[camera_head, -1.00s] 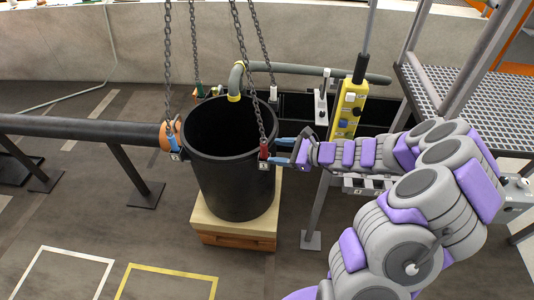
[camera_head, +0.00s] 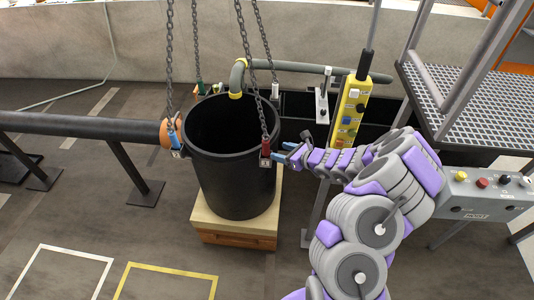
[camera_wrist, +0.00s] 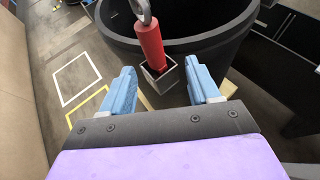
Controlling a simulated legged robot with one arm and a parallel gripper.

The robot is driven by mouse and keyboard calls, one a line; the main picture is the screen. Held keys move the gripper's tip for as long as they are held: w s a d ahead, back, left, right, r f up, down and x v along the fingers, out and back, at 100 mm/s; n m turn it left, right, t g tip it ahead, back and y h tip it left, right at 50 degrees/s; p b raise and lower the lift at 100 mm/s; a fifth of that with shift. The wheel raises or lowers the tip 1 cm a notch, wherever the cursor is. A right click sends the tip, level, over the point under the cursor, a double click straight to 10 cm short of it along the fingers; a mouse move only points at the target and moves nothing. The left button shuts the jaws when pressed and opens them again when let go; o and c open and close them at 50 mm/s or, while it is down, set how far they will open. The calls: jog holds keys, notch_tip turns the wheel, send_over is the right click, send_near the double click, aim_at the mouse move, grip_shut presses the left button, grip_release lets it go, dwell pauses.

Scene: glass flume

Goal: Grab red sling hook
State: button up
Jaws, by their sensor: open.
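The red sling hook (camera_head: 265,148) hangs on a chain at the right side of the black bucket's rim. In the wrist view the red hook (camera_wrist: 150,43) stands tilted, its lower end in a small square metal bracket (camera_wrist: 160,76) on the bucket's outside. A grey ring tops it. My gripper (camera_head: 289,154) is just right of the hook. In the wrist view its blue fingers (camera_wrist: 163,88) are spread apart, with the hook and bracket ahead of the gap between them. The fingers appear not to touch the hook.
The black bucket (camera_head: 232,185) stands on a wooden block (camera_head: 236,235). A blue hook (camera_head: 174,141), a green hook (camera_head: 200,88) and a white hook (camera_head: 274,92) hang around its rim on chains. A yellow pendant control (camera_head: 348,112) and a grated platform (camera_head: 475,100) are at right.

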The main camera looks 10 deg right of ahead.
aim_at(265, 148)
jog(key=shift+a+b+x, duration=0.15)
jog(key=shift+b+x, duration=0.2)
jog(key=shift+x, duration=1.65)
jog(key=shift+a+b+x, duration=0.15)
jog(key=shift+b+x, duration=0.2)
jog(key=shift+x, duration=1.65)
jog(key=shift+s+a+r, duration=0.15)
jog(key=shift+a+r, duration=0.05)
jog(key=shift+a, duration=0.2)
jog(key=shift+d, duration=0.45)
jog(key=c, duration=0.7)
jog(key=shift+a, duration=0.3)
grip_shut()
